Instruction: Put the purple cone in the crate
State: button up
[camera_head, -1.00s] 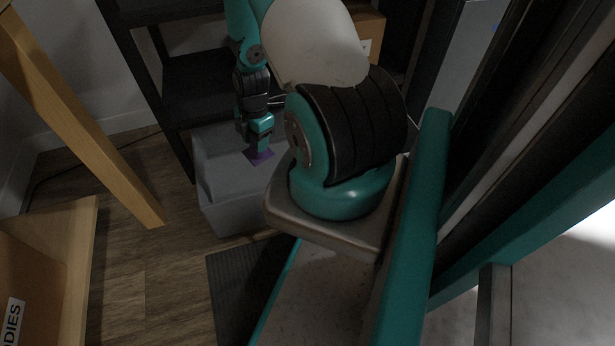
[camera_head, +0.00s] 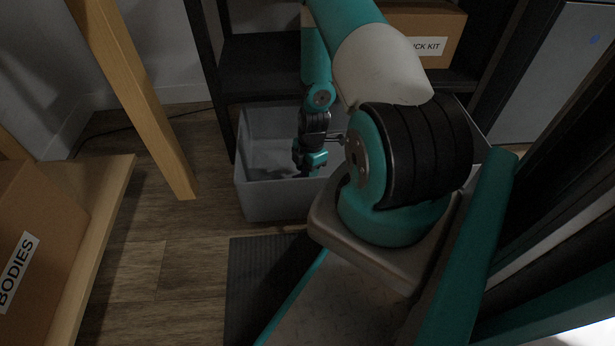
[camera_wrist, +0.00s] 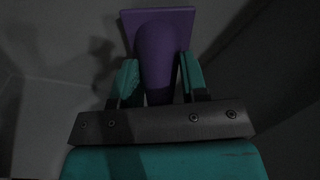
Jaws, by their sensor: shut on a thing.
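The purple cone (camera_wrist: 157,55) is between the two teal fingers of my gripper (camera_wrist: 158,82) in the wrist view, with its square base pointing away from the wrist. The fingers are shut on it. In the head view my gripper (camera_head: 311,162) is lowered into the grey crate (camera_head: 262,203), near its middle. The cone itself cannot be made out in the head view. The wrist view shows dim grey surfaces around the cone. Whether the cone touches the crate floor cannot be told.
A black shelf (camera_head: 262,82) stands behind the crate, with a cardboard box (camera_head: 445,22) on it. A wooden post (camera_head: 135,95) and a box labelled BODIES (camera_head: 45,255) are at the left. A dark ribbed mat (camera_head: 262,275) lies in front of the crate. Wooden floor shows at left.

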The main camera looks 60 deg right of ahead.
notch_tip(320, 180, down, 2)
jog(key=shift+f+b, duration=0.25)
jog(key=shift+b, duration=0.15)
jog(key=shift+r, duration=0.15)
jog(key=o, duration=0.9)
